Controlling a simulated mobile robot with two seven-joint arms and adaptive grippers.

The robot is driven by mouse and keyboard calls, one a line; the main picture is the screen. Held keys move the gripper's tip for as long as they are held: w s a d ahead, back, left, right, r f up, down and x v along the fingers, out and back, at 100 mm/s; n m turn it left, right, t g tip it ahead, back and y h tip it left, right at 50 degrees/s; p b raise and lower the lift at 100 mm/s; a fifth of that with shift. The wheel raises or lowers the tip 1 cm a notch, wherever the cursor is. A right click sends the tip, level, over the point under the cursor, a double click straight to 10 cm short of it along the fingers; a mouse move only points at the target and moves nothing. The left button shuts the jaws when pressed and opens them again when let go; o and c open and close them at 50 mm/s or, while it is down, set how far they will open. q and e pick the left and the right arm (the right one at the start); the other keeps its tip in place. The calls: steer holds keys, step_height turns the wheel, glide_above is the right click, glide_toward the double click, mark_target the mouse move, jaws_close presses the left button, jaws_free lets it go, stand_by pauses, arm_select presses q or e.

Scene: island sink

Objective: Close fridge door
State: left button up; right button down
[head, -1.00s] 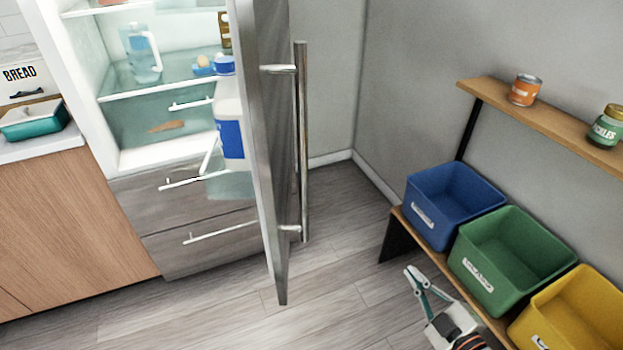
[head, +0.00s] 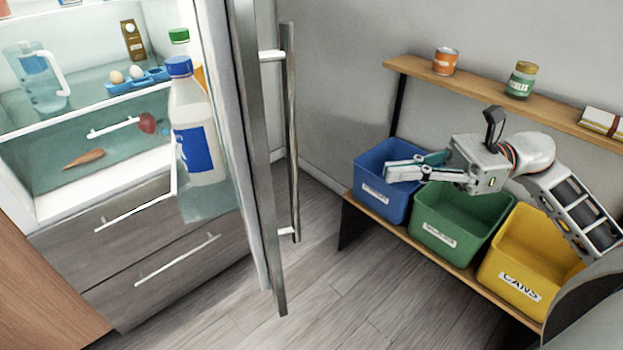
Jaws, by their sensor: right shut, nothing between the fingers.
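The fridge door (head: 250,130) stands open, seen nearly edge-on left of the middle in the head view. Its long metal handle (head: 291,130) faces right. The fridge interior (head: 90,110) shows to the left of the door, with shelves and food. A large white bottle with a blue cap (head: 198,120) sits on the inner side of the door. My right gripper (head: 388,172) is shut and empty, in front of the blue and green bins, to the right of the handle and apart from it. My left gripper is not in view.
A wooden shelf unit on the right holds a blue bin (head: 372,205), a green bin (head: 440,240) and a yellow bin (head: 500,280). Bare floor (head: 345,300) lies between door and bins.

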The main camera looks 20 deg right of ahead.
arm_select(q)
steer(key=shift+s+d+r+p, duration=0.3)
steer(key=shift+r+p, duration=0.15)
steer(key=shift+p, duration=0.4)
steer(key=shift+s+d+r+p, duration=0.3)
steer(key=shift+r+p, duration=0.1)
steer(key=shift+p, duration=0.4)
arm_select(e)
steer(key=x, duration=1.3)
steer(key=shift+a, duration=0.2)
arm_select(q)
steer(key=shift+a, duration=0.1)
arm_select(e)
steer(key=shift+w, duration=0.1)
